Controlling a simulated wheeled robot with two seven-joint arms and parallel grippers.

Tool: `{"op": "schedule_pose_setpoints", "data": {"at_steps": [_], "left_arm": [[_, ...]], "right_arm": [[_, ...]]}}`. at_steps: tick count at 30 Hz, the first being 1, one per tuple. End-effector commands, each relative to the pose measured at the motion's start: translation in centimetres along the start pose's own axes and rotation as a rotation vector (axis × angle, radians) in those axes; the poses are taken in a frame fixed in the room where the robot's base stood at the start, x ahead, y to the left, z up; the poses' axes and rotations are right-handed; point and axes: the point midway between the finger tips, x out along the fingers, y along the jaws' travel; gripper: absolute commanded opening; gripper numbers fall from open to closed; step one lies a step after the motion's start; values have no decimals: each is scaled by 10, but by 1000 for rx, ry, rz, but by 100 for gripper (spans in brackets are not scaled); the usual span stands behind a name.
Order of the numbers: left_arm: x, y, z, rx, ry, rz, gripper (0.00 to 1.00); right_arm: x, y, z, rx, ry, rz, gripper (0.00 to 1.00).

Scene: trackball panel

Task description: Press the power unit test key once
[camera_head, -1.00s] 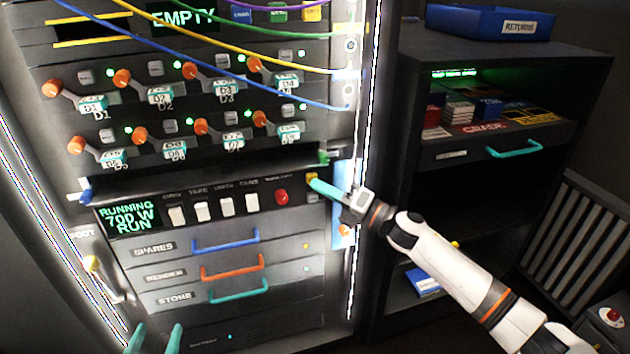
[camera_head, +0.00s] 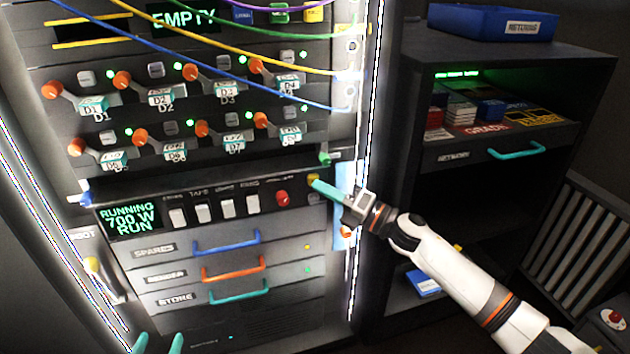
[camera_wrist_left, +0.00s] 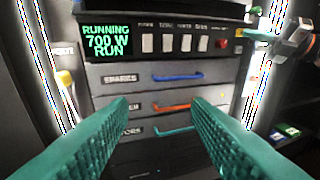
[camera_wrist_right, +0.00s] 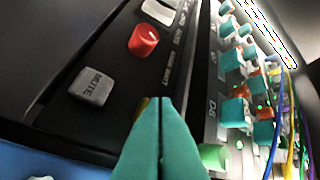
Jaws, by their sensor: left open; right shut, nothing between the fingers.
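The power unit panel carries a green display (camera_head: 130,217) reading "RUNNING 700 W RUN", white rocker switches (camera_head: 202,211) and a red knob (camera_head: 282,198). A small yellow key (camera_head: 313,179) sits at the panel's right end; its label is not readable. My right gripper (camera_head: 316,184) is shut and empty, its tip at the yellow key. In the right wrist view the fingers (camera_wrist_right: 160,104) largely cover the yellow key (camera_wrist_right: 142,107); contact cannot be told. A grey MUTE key (camera_wrist_right: 92,86) lies beside it. My left gripper (camera_head: 158,343) is open and empty, low before the rack.
Drawers with blue (camera_head: 226,243), orange (camera_head: 233,269) and teal (camera_head: 239,292) handles lie below the panel. Orange-knobbed levers (camera_head: 122,80) and hanging cables (camera_head: 215,72) are above. A dark shelf unit (camera_head: 470,190) with a blue tray (camera_head: 490,22) stands right.

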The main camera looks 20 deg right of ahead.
Motion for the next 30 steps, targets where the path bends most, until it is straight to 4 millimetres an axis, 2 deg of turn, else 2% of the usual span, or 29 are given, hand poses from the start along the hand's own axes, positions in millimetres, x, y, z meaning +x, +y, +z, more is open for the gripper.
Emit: {"op": "schedule_pose_setpoints", "data": {"at_steps": [1, 3, 19, 30], "left_arm": [[-1, 0, -1, 0, 16, 1, 45], [-1, 1, -4, 0, 37, 2, 45], [-3, 2, -10, 0, 79, 4, 45], [-17, 7, -44, 1, 302, 17, 45]], "right_arm": [[2, -8, 3, 2, -6, -16, 0], [1, -9, 5, 3, -8, -17, 0], [-5, -10, 12, 7, -13, -12, 0], [-30, -26, 28, 7, -12, -8, 0]]}}
